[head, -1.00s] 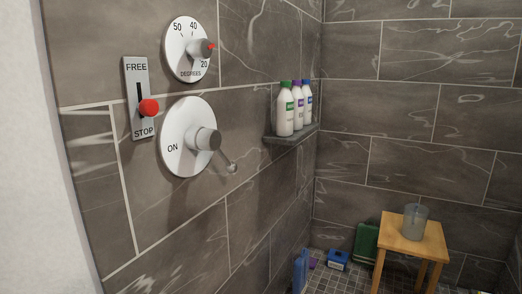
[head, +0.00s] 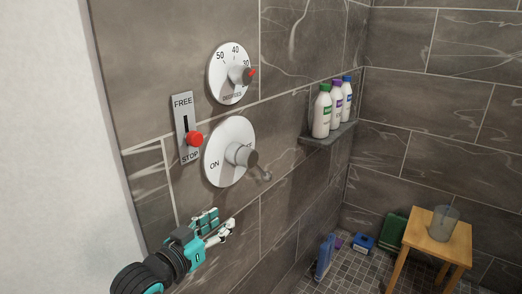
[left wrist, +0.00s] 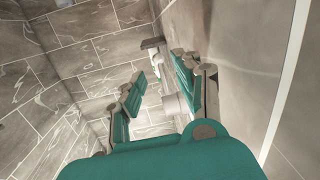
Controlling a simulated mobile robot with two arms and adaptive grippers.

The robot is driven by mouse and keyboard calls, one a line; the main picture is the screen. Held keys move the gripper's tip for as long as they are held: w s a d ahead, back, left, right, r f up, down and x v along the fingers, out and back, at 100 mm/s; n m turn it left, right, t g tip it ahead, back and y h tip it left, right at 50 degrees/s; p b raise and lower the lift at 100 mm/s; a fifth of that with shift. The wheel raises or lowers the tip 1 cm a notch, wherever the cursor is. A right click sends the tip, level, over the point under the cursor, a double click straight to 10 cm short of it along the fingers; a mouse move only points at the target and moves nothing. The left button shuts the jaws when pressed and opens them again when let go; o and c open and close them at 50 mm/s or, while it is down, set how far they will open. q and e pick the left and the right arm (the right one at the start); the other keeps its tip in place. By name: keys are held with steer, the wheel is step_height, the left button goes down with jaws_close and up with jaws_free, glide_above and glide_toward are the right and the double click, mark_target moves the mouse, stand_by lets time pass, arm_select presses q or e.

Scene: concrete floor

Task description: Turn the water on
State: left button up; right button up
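The round white water dial (head: 217,172) is on the tiled wall in the head view. It has a grey knob (head: 240,155), and a thin lever (head: 262,175) sticks out to the lower right. "ON" is printed at its left; the word at its right is partly hidden by the knob. My left gripper (head: 224,220) is below the dial, close to the wall, apart from knob and lever. Its two teal fingers are spread with nothing seen between them, also in the left wrist view (left wrist: 163,88). My right gripper is not in view.
Above the dial is a temperature dial (head: 222,83); a FREE/STOP plate (head: 183,107) with a red slider (head: 194,139) low is at its left. A wall shelf (head: 318,138) with bottles (head: 322,112) is to the right. A wooden stool (head: 430,245) holds a clear cup (head: 444,222).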

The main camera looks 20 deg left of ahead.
mark_target(261, 171)
arm_select(q)
step_height(261, 171, up, 6)
steer(key=t, duration=0.1)
steer(key=shift+h, duration=0.4)
steer(key=p+x, duration=0.1)
steer(key=x, duration=0.4)
steer(key=p+x, duration=0.1)
steer(key=x, duration=1.1)
steer(key=shift+d+f+p, duration=0.25)
steer(key=shift+d+p, duration=0.1)
steer(key=shift+p, duration=0.05)
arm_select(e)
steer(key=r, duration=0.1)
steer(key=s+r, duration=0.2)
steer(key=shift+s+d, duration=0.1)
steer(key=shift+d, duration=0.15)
arm_select(q)
steer(key=shift+a, duration=0.1)
jaws_close()
